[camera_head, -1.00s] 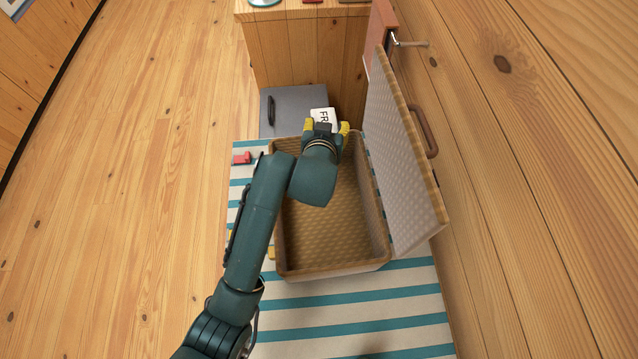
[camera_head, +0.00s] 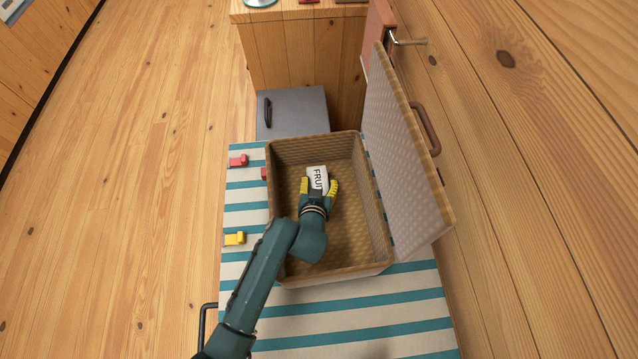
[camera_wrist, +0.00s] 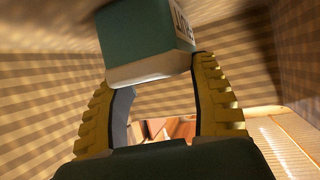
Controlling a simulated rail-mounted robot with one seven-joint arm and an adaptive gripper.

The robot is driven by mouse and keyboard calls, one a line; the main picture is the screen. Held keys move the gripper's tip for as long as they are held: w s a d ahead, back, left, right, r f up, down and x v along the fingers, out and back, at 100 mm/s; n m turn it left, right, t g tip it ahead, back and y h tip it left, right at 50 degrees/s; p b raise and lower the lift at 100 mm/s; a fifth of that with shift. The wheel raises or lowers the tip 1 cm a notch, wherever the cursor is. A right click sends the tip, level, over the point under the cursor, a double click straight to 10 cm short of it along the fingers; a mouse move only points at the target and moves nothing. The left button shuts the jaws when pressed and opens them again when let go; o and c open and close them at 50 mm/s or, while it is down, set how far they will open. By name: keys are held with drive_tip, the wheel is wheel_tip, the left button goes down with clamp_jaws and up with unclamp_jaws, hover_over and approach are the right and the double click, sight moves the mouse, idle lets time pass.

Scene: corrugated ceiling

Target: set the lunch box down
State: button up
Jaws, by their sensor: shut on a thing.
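The lunch box (camera_head: 317,177) is a small box with a white face lettered "FRUI", the rest hidden by my gripper. In the wrist view the lunch box (camera_wrist: 140,40) shows green and white sides. My gripper (camera_head: 319,186) has yellow fingers and is shut on the lunch box. It holds the box within the outline of the open wicker basket (camera_head: 330,274). The wrist view shows the fingers (camera_wrist: 160,85) against the box with woven walls around. I cannot tell whether the box touches the basket's floor.
The basket's lid (camera_head: 400,160) stands open on the right, near the plank wall. The basket rests on a striped cloth (camera_head: 350,320). A red clip (camera_head: 238,160) and a yellow clip (camera_head: 235,238) sit at the left edge. A grey chest (camera_head: 297,110) stands behind.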

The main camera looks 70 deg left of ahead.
drive_tip(key=o, duration=1.2)
drive_tip(key=shift+o, duration=0.2)
drive_tip(key=shift+r, duration=0.15)
drive_tip(key=v, duration=0.7)
drive_tip(key=shift+d+p, duration=0.2)
drive_tip(key=shift+p, duration=0.15)
